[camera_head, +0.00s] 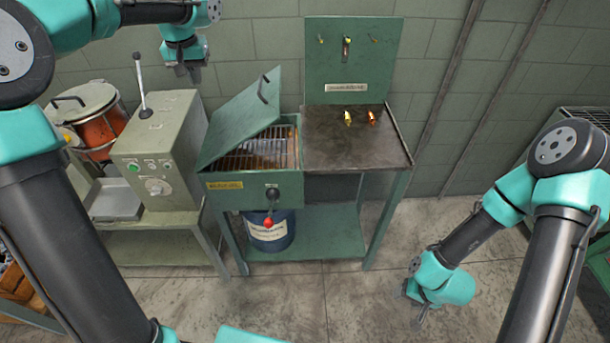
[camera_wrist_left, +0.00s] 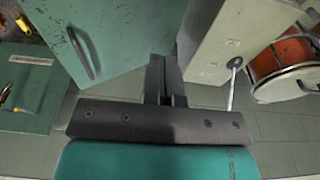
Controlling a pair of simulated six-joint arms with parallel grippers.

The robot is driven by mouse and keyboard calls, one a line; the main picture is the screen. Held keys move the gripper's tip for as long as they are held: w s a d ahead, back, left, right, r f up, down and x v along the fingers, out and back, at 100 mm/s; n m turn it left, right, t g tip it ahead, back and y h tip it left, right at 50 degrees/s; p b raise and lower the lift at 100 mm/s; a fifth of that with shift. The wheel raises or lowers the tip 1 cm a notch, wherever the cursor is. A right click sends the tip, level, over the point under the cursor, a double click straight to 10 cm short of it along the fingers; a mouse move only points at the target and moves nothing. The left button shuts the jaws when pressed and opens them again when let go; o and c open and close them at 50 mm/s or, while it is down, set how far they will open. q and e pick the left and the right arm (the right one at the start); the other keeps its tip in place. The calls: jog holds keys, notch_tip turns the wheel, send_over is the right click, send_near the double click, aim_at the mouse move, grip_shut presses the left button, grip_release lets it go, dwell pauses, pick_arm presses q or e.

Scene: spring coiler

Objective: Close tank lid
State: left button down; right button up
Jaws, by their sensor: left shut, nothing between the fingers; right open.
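The tank lid (camera_head: 238,118) is a green metal plate with a dark bar handle (camera_head: 264,88). My right gripper (camera_head: 418,318) is open, low over the floor at the right.
A grey control box with a lever (camera_head: 160,150) stands just left of the tank. A red-orange drum (camera_head: 95,130) is further left. A worktop (camera_head: 350,140) with small tools adjoins the tank on the right. A red-knobbed valve (camera_head: 268,222) sticks out in front.

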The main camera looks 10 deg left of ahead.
pick_arm(q)
jog(key=w+d+f, duration=0.1)
jog(key=d+f, duration=0.1)
jog(key=d, duration=0.3)
jog(key=shift+w+d+f, duration=0.25)
dwell(0.4)
jog(key=w+d+f, duration=0.1)
jog(key=d+f, duration=0.2)
jog(key=d, duration=0.2)
jog(key=shift+w+f, duration=0.15)
jog(key=shift+f, duration=0.15)
dwell(0.5)
jog(key=shift+w+d+f, duration=0.25)
jog(key=shift+d+f, duration=0.6)
jog(key=shift+f, duration=0.1)
jog(key=shift+w+d+f, duration=0.2)
jog(key=shift+d+f, duration=0.6)
jog(key=shift+f, duration=0.15)
jog(key=shift+d+f, duration=0.35)
jog(key=shift+f, duration=0.05)
